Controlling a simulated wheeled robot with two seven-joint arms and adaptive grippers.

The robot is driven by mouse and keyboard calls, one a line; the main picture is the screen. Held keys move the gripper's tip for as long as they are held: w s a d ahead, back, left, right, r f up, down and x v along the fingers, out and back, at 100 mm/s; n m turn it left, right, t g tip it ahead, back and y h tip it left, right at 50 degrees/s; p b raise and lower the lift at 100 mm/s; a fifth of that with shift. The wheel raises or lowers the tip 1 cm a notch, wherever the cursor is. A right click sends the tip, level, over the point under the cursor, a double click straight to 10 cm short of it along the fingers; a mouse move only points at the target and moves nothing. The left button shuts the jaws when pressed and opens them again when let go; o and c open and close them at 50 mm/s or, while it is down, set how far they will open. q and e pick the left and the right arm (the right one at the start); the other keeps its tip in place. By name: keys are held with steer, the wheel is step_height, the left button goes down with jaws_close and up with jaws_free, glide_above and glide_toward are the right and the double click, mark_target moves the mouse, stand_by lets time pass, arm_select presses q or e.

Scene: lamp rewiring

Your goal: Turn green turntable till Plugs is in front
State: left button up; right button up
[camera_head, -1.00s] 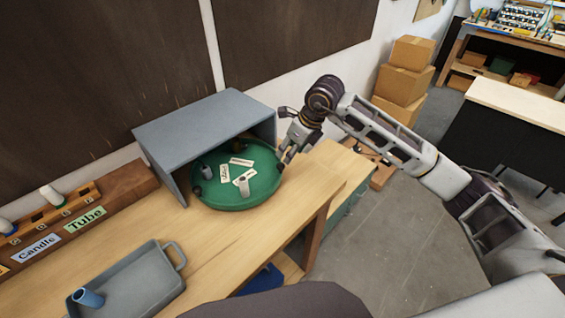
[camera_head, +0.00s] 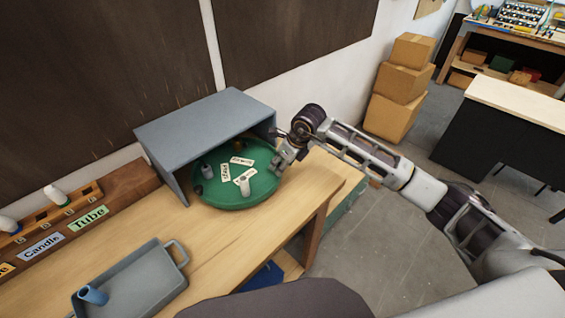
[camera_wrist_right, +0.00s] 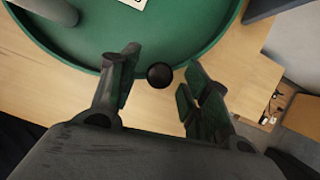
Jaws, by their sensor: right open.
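The green turntable (camera_head: 222,198) sits on the wooden bench, partly under a grey box-like cover. White label cards (camera_head: 242,161) lie on it; their words are too small to read surely, so I cannot tell which is Plugs. A white cylinder (camera_head: 244,186) stands near its front. My right gripper (camera_head: 279,171) is at the turntable's right rim. In the right wrist view its fingers (camera_wrist_right: 158,85) are open, one on each side of a black round knob (camera_wrist_right: 159,75) at the rim (camera_wrist_right: 85,65); contact is not clear. My left gripper is not in view.
The grey cover (camera_head: 205,125) stands over the turntable's back and left. A grey tray (camera_head: 135,285) with a blue cup lies at the front left, and a labelled wooden rack (camera_head: 125,190) lies behind it. The bench between tray and turntable is clear.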

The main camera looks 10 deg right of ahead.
jaws_close()
steer(key=shift+w, duration=0.1)
stand_by(0.4)
